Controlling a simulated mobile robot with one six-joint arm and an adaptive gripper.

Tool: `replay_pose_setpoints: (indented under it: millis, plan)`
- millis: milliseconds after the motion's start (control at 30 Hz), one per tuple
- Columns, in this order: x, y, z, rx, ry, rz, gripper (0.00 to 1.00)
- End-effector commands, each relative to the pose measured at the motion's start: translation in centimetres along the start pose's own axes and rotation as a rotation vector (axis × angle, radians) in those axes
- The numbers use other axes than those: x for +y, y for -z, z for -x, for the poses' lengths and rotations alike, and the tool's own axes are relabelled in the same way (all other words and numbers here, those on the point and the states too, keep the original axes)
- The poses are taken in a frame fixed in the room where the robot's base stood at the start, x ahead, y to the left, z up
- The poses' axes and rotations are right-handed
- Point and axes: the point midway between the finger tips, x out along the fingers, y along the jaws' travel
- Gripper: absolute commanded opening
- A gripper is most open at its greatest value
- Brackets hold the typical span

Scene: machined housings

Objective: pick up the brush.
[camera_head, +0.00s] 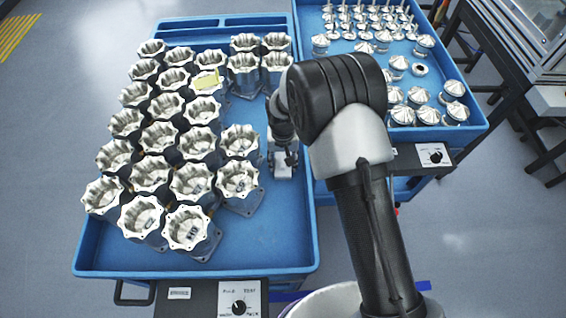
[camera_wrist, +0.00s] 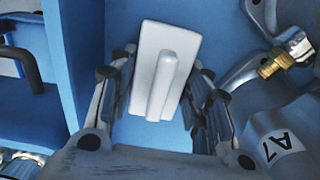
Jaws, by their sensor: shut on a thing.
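The brush (camera_wrist: 180,45) appears in the wrist view as a pale white rectangular block with a raised rounded ridge along its middle. My gripper (camera_wrist: 163,82) has one finger on each side of the block and is shut on it. The block sits slightly tilted between the fingers, above blue tray floor. In the head view my gripper (camera_head: 283,163) is low at the right side of the left blue tray, right of the housings. My arm partly hides this spot, and the brush cannot be clearly told from the gripper there.
Several machined housings (camera_head: 150,174) fill the left part of the blue tray (camera_head: 262,252). A yellow piece (camera_head: 207,80) lies on them. A housing with a brass fitting (camera_wrist: 275,65) is close right of my gripper. A second blue tray (camera_head: 440,142) holds silver parts. Front right tray floor is clear.

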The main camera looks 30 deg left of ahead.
Motion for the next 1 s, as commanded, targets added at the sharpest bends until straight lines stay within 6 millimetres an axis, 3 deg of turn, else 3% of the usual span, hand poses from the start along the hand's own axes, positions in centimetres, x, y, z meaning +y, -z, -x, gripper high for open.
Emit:
replay_pose_setpoints:
  millis: [100,367,567,767,1000]
  plan:
    - [0.0,0.0,0.0,0.000,0.000,0.000,0.19]
    - [0.0,0.0,0.1,0.001,0.000,0.000,0.19]
    - [0.0,0.1,1.7,0.002,0.001,0.000,0.19]
    - [0.0,0.1,5.9,0.005,0.001,0.000,0.19]
    - [0.0,0.1,13.1,0.005,0.001,0.000,0.19]
